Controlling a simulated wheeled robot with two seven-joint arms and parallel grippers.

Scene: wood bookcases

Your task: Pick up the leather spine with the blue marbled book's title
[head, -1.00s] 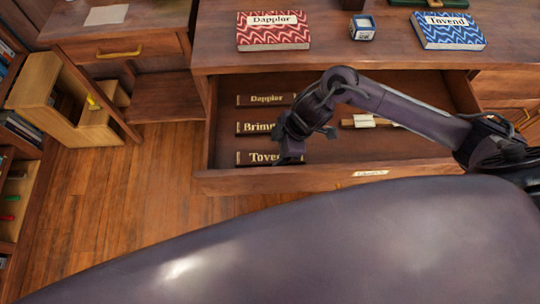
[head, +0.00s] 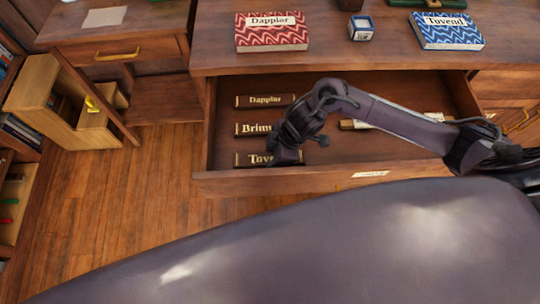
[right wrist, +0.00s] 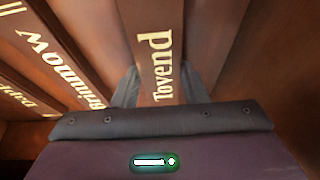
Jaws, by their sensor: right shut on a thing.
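The blue marbled book (head: 447,36) lies on the desk top at the right, with a label reading "Tovend". In the open drawer, the dark brown leather spine lettered "Tovend" (head: 250,160) lies nearest the front; my arm hides its right part. It also shows in the right wrist view (right wrist: 160,45), running between the fingers. My right gripper (head: 288,160) is down in the drawer, shut on this spine. The "Brimmow" spine (head: 252,129) and the "Dapplor" spine (head: 265,100) lie behind it. My left gripper is not in view.
The red marbled book (head: 272,33), labelled "Dapplor", and a small blue and white box (head: 361,28) stand on the desk top. The drawer's front wall (head: 300,181) is close to my gripper. A wooden step stool (head: 50,100) stands at the left.

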